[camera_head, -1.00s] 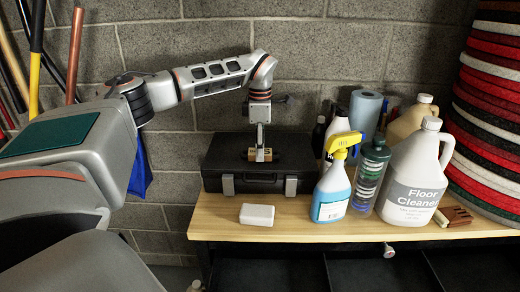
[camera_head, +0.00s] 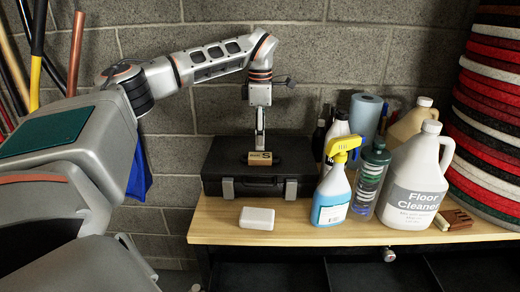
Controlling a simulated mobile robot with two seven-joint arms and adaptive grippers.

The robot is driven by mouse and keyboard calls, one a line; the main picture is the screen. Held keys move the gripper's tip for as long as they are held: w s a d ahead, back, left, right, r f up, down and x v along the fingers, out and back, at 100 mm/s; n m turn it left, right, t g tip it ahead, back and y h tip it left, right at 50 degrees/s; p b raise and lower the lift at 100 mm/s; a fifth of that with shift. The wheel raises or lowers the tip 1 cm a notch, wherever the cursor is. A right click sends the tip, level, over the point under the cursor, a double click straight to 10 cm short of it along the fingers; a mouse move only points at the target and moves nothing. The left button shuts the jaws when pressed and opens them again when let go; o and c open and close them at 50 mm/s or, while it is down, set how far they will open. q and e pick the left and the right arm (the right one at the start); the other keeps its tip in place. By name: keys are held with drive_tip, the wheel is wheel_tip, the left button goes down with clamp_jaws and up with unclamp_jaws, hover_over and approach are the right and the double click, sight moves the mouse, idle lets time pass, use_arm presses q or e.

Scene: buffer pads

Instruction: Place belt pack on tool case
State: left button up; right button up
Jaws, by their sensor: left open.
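The black tool case (camera_head: 228,166) lies shut on the wooden worktop, its two grey latches facing me. A small tan and dark pack with an "S" mark, which I take to be the belt pack (camera_head: 261,159), rests on the case's lid. My left gripper (camera_head: 260,145) comes down from above, open, with its fingers seen edge-on just above and behind the pack. Whether the fingertips still touch the pack I cannot tell. My right gripper is out of view.
On the worktop (camera_head: 320,235), a white block (camera_head: 257,218) lies in front of the case. A blue spray bottle (camera_head: 332,195), a clear bottle (camera_head: 369,180) and a Floor Cleaner jug (camera_head: 414,180) crowd the right. Stacked pads (camera_head: 490,110) stand far right.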

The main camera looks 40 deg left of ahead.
sight(260, 156)
use_arm(q)
wheel_tip(260, 156, up, 6)
idle(0.8)
